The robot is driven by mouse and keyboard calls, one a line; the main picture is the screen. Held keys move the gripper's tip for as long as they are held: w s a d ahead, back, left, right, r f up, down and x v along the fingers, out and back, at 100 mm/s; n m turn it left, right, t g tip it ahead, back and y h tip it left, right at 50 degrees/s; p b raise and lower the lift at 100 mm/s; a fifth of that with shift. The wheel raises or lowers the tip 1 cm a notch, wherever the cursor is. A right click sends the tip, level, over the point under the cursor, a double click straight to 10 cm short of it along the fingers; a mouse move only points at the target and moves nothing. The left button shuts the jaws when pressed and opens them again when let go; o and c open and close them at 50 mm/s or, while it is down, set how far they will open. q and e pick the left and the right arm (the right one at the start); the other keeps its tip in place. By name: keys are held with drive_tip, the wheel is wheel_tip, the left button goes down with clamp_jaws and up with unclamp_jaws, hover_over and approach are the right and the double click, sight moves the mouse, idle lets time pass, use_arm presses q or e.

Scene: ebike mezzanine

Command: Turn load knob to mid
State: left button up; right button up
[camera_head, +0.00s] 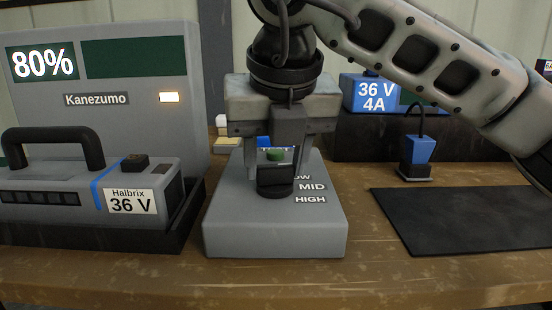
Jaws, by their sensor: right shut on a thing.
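The load knob (275,181) is a dark knob on the top face of a grey box (275,236). White labels beside it on the right read MID (312,187) and HIGH, and a third label above them is partly covered and ends in OW. My right gripper (277,172) points down over the box and is shut on the knob. Its fingers and the part between them hide much of the knob, so I cannot tell exactly which label it points to. A green button-like part (275,155) shows between the fingers. My left gripper is not in view.
A grey Kanezumo unit (140,130) with an 80% display stands at the left. A Halbrix 36 V battery (80,190) with a handle sits before it. At the right are a blue 36 V 4A unit (366,95), a blue connector (418,152) and a black mat (465,220).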

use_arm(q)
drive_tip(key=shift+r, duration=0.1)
use_arm(e)
drive_tip(key=shift+r, duration=0.1)
drive_tip(key=o, duration=1)
use_arm(q)
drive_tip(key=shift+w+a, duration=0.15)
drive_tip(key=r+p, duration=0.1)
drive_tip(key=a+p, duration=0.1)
drive_tip(key=p, duration=0.1)
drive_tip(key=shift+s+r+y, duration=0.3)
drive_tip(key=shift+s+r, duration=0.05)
use_arm(e)
drive_tip(key=v, duration=1.6)
